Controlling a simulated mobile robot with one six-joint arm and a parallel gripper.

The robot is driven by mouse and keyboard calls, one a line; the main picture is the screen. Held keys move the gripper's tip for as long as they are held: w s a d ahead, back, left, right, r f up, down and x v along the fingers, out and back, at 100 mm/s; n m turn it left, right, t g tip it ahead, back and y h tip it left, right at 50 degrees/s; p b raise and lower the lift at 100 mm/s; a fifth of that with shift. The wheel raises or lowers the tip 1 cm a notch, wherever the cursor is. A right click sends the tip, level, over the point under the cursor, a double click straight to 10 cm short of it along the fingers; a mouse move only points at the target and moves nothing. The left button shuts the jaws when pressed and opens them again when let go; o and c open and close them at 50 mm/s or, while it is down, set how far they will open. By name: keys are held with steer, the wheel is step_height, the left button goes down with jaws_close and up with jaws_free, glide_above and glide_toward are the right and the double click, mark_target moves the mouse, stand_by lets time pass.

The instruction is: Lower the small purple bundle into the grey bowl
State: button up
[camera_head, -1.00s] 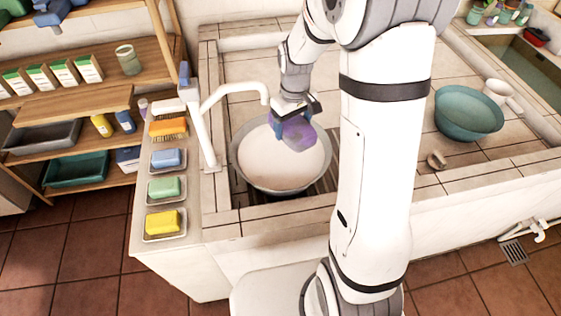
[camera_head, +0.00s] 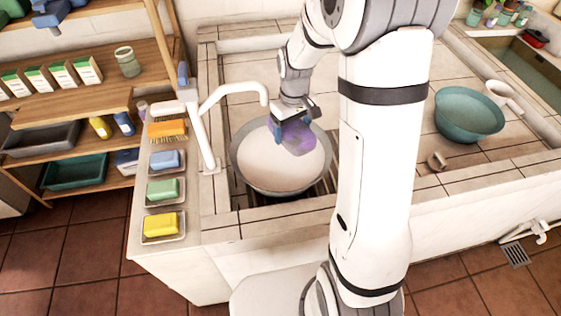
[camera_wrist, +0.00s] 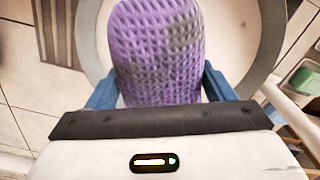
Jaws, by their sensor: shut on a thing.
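The purple bundle (camera_head: 299,139), textured with grey patches, is held in my gripper (camera_head: 292,133). In the wrist view the bundle (camera_wrist: 160,50) sits between the two blue fingers (camera_wrist: 160,92), which are shut on it. The grey bowl (camera_head: 240,172) stands below, holding a pale, whitish content that fills much of it. The bundle is over the bowl's upper right part, inside the rim as seen from the head camera. Whether its underside touches the pale content cannot be told. The bowl's rim (camera_wrist: 262,62) also shows behind the bundle in the wrist view.
A white tap (camera_head: 208,125) arches close to the bowl's left side. Dishes with a yellow block (camera_head: 161,224), a green block (camera_head: 163,189), a blue block (camera_head: 166,159) and an orange brush (camera_head: 168,129) line the left ledge. A teal basin (camera_head: 468,118) stands right.

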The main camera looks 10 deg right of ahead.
steer(key=shift+f+b, duration=3.55)
steer(key=shift+f, duration=1.4)
steer(key=shift+f, duration=0.2)
steer(key=o, duration=1.1)
steer(key=shift+r, duration=0.15)
